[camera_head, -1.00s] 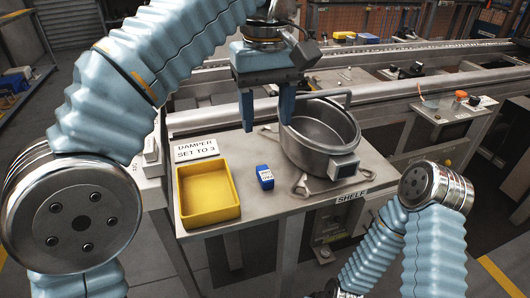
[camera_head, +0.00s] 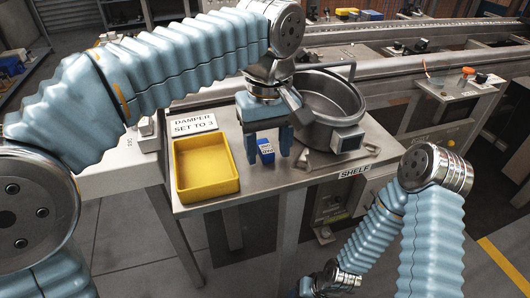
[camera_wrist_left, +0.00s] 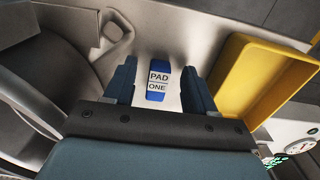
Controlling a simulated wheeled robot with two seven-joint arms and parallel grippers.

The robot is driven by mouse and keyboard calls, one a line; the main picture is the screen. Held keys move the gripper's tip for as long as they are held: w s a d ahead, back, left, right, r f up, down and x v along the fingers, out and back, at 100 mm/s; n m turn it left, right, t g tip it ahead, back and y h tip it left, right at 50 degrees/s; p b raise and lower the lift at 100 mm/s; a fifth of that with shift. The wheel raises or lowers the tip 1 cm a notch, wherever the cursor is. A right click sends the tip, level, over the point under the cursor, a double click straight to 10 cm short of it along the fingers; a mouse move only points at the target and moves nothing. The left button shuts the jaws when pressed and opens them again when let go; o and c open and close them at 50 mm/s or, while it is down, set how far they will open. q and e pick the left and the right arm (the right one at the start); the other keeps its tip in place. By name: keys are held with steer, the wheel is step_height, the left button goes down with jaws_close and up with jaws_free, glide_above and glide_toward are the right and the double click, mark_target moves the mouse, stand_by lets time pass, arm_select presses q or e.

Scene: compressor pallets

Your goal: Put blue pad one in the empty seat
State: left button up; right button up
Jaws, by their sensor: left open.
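Blue pad one (camera_head: 266,154), a small blue block with a white label, lies on the grey shelf top beside the yellow tray. Its label reads "PAD ONE" in the left wrist view (camera_wrist_left: 157,84). My left gripper (camera_head: 267,157) is open and points down, with one finger on each side of the pad in the picture. The wrist view shows gaps between the pad and both fingers (camera_wrist_left: 160,88). A round metal pot (camera_head: 330,95) stands behind and to the right, with metal feet below. I cannot make out the empty seat.
The yellow tray (camera_head: 205,168) looks empty and stands left of the pad. A sign (camera_head: 192,124) reading "DAMPER SET TO 3" lies behind it. The shelf front edge carries a SHELF label (camera_head: 355,171). My right forearm is in front at right.

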arm_select(q)
steer(key=shift+f, duration=0.25)
jaws_close()
steer(key=shift+r, duration=0.1)
